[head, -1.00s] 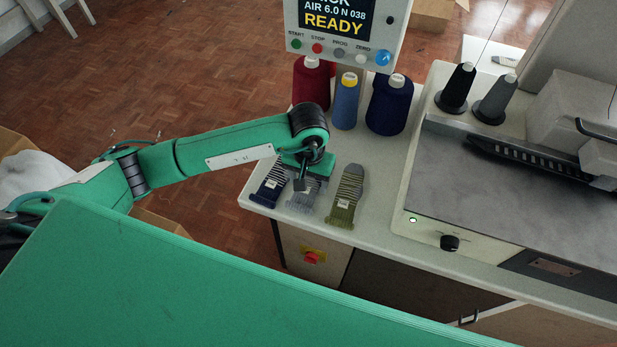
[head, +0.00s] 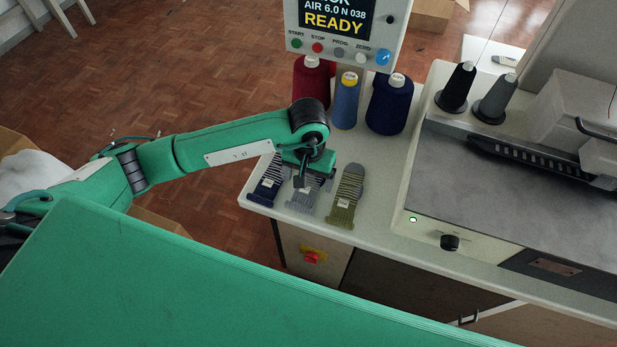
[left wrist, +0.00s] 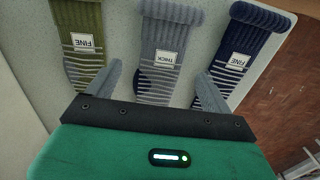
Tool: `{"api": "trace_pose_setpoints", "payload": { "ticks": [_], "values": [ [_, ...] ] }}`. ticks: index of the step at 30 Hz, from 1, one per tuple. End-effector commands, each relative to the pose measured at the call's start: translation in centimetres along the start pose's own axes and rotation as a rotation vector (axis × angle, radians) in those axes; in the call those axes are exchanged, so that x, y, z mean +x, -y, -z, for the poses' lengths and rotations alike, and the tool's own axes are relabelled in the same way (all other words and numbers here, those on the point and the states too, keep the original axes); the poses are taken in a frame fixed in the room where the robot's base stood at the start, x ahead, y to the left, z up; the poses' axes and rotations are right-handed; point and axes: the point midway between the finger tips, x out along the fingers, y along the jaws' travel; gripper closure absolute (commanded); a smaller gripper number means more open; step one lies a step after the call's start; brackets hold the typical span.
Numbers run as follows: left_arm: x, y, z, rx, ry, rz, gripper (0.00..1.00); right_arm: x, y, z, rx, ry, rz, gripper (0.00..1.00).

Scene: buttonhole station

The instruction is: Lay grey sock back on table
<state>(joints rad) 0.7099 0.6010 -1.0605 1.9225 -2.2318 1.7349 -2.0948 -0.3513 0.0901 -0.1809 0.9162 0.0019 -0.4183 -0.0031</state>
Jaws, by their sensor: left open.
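The grey sock (head: 302,199) lies on the light table between a navy sock (head: 266,187) and an olive sock (head: 345,200). In the left wrist view the grey sock (left wrist: 168,45) has a label reading THICK. My left gripper (head: 308,184) is over the grey sock, its arm coming in from the left. In the left wrist view its two fingers (left wrist: 160,85) are spread wide, with the grey sock between them. The gripper body hides the sock's far end. My right gripper is not in view.
Cones of red (head: 312,82), blue (head: 346,103) and navy (head: 389,105) thread stand behind the socks, under a control panel (head: 345,30) reading READY. A machine (head: 540,190) fills the table's right side. The table's left edge is close to the navy sock.

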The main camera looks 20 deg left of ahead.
Motion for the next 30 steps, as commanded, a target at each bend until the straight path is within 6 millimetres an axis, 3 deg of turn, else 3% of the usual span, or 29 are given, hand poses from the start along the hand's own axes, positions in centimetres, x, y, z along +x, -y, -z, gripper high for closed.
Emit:
{"api": "trace_pose_setpoints", "payload": {
  "ticks": [5, 8, 15, 21, 30],
  "values": [
    [-3.8, 0.0, 0.2, 0.003, -0.009, 0.000, 0.16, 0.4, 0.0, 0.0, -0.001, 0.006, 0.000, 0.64],
    [-5.9, 0.0, 0.2, 0.002, -0.009, 0.000, 0.16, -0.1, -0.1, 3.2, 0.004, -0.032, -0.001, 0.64],
    [-9.7, 0.0, 0.1, 0.000, -0.006, 0.001, 0.16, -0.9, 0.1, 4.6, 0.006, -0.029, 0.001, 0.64],
    [-11.0, 0.0, 0.1, 0.001, -0.003, 0.001, 0.16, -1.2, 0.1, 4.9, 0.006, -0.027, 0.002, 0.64],
    [-11.1, 0.0, 0.0, 0.000, -0.002, 0.001, 0.16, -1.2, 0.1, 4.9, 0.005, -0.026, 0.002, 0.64]
  ]
}}
